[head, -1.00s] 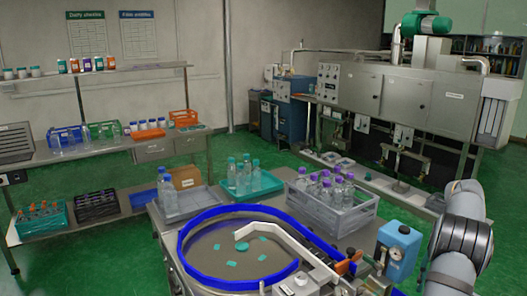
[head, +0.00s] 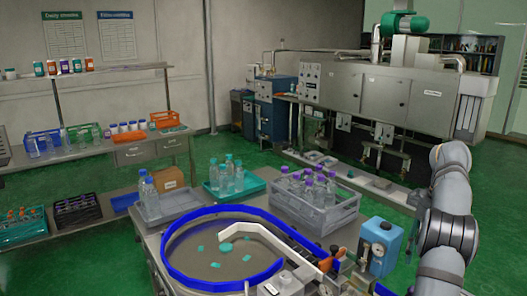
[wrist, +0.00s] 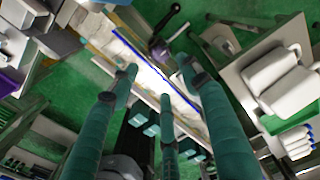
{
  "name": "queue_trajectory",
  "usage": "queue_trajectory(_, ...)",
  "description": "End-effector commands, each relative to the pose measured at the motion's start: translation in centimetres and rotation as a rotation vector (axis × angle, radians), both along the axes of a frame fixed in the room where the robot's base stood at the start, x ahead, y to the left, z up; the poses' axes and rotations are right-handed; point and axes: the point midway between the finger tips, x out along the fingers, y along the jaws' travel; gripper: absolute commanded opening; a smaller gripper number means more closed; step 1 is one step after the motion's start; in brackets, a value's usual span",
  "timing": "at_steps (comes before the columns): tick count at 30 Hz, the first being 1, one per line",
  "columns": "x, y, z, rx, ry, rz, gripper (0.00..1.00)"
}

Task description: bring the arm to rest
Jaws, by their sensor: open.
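My arm (head: 448,225) rises at the right edge of the head view, bent at the elbow, its far end out of that view. My gripper (wrist: 160,84) shows in the wrist view with its teal fingers spread apart. Nothing is between the fingertips. Beyond them, well away, are a white and blue-edged machine part and the green floor, seen at a steep tilt. I cannot tell the exact distance to them.
A feeder bowl with a blue rim (head: 166,262) stands in front. Behind it are a grey crate (head: 322,217) of purple-capped bottles, a teal tray (head: 255,190) and a grey tray (head: 160,219). A blue box (head: 378,247) stands near my arm. Green floor lies beyond.

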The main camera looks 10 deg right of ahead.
Motion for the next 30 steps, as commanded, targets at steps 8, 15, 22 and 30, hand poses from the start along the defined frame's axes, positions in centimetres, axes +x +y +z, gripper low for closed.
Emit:
queue_trajectory(8,-0.1,0.1,-5.0,0.005,0.004,-0.001,0.47)
queue_trajectory(15,-0.1,0.2,-10.3,0.005,0.003,-0.002,0.47)
queue_trajectory(22,0.0,0.0,-9.6,0.003,0.000,0.356,0.47)
queue_trajectory(30,0.0,0.0,-9.6,0.003,0.000,0.769,0.47)
